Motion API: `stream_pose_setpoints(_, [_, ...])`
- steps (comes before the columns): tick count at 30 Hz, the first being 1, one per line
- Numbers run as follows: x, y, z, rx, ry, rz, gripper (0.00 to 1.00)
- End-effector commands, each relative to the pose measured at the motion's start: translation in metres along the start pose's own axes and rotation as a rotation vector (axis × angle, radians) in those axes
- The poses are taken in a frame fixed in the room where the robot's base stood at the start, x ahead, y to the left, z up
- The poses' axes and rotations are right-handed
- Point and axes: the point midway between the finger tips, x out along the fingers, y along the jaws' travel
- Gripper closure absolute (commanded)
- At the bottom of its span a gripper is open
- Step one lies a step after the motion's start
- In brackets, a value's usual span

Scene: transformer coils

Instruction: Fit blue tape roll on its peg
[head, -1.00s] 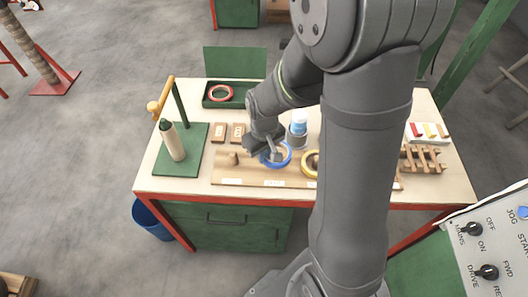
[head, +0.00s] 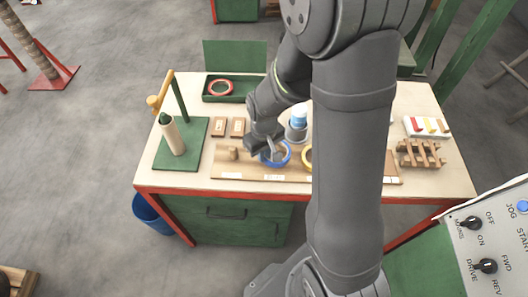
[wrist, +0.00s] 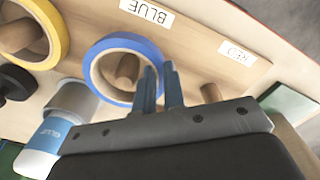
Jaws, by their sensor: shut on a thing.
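The blue tape roll (wrist: 118,72) is a blue ring with a pale core, over the wooden board beside the BLUE label (wrist: 146,13). It also shows in the head view (head: 288,158). A wooden peg (wrist: 127,68) shows through its hole in the wrist view. How far down the roll sits on that peg, I cannot tell. My gripper (wrist: 160,72) is shut on the right side of the roll's ring, with its fingertips at the wall. In the head view my gripper (head: 266,146) is partly hidden by its own wrist.
A bare peg (wrist: 211,92) stands by the RED label (wrist: 237,52). A white-and-blue bottle (wrist: 45,145) is close by. A red roll (head: 231,88) lies in a green tray (head: 207,98).

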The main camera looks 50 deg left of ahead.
Motion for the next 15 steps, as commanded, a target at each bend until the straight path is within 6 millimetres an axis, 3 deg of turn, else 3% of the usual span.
stream_pose_setpoints(15, [0.0070,-0.0001,0.0003,0.000,-0.002,0.000,1.00])
